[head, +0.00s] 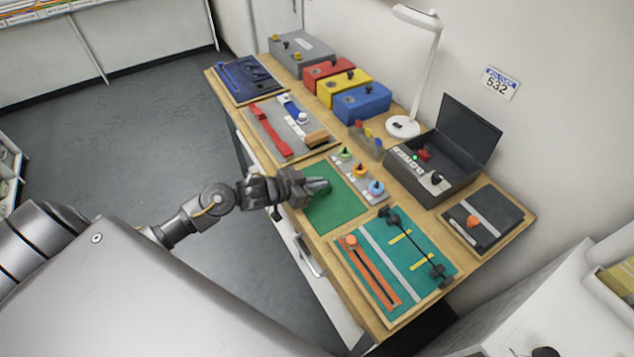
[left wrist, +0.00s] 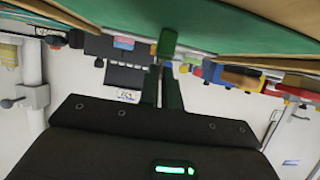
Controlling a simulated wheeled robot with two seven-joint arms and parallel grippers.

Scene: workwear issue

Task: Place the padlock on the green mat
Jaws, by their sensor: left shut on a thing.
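The green mat (head: 338,213) lies on the wooden bench, near its front edge. My left gripper (head: 308,188) reaches in from the left over the upper left part of the mat. It is shut on a small dark green thing (head: 321,186), which I take to be the padlock. In the left wrist view the green padlock (left wrist: 167,42) sits at the tips of the two fingers (left wrist: 163,72), against the mat (left wrist: 230,28), with the picture upside down. I cannot tell whether the padlock touches the mat. My right gripper is not in view.
Beside the mat is a grey board (head: 370,194) with several coloured ringed pieces. A teal board (head: 412,268) lies nearer, and a tool board (head: 265,128) lies beyond. An open dark case (head: 455,178) and a white lamp (head: 402,127) stand towards the wall.

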